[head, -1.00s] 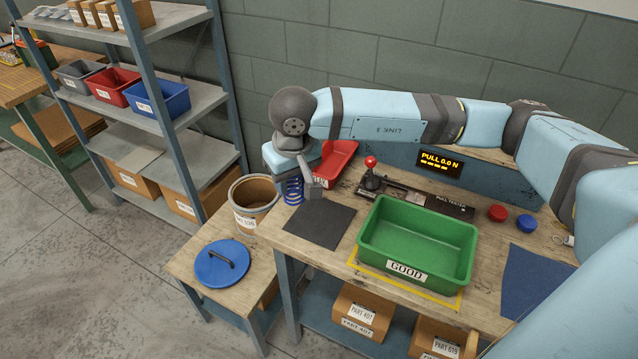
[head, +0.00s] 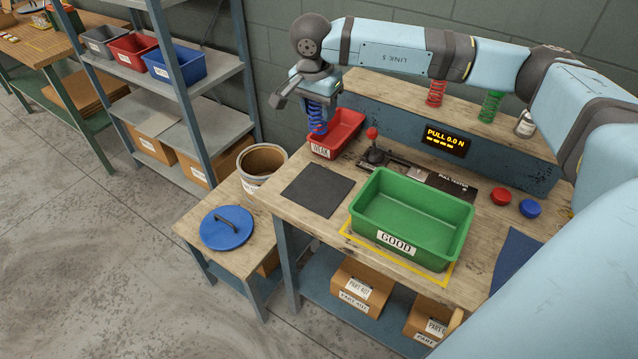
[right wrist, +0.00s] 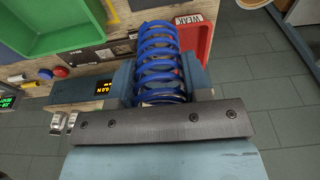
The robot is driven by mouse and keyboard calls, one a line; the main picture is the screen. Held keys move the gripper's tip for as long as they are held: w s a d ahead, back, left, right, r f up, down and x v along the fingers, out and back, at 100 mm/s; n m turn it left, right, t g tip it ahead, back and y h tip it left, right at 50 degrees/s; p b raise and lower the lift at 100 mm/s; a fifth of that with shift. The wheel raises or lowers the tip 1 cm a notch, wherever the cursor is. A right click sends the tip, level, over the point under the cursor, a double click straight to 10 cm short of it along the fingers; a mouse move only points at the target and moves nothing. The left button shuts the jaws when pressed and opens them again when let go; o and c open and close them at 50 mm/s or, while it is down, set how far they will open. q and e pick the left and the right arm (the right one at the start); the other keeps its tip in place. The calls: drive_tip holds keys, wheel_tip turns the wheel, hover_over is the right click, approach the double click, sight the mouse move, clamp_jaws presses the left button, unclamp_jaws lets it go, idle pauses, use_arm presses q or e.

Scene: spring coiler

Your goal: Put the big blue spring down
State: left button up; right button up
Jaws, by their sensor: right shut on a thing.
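The big blue spring (head: 317,115) hangs upright from my right gripper (head: 311,88), which is shut on its upper part. In the head view the spring is in front of and partly over the left end of the red WEAK tray (head: 345,128); I cannot tell whether it touches the tray. In the right wrist view the blue spring (right wrist: 160,55) lies between the two fingers, with the red tray (right wrist: 198,40) beyond it. A dark grey mat (head: 318,190) lies bare on the bench. My left gripper is not in view.
A green GOOD bin (head: 412,230) stands on the bench, with a lever pull tester (head: 374,152) behind it. A red spring (head: 436,93) and a green spring (head: 490,106) stand on the back shelf. An open round tub (head: 262,163) stands left of the bench.

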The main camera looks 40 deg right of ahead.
sight(314, 133)
wheel_tip(314, 133, down, 19)
drive_tip(key=shift+f+p, duration=0.1)
drive_tip(key=shift+p, duration=0.9)
drive_tip(key=shift+f, duration=0.1)
drive_tip(key=shift+f, duration=0.1)
drive_tip(key=o, duration=1)
drive_tip(key=shift+r, duration=0.2)
drive_tip(key=r, duration=0.4)
drive_tip(key=a+r+b, duration=0.1)
drive_tip(key=r, duration=0.6)
drive_tip(key=shift+s+a+r+b, duration=0.3)
drive_tip(key=shift+s+r+b, duration=0.05)
drive_tip(key=shift+s+r, duration=0.05)
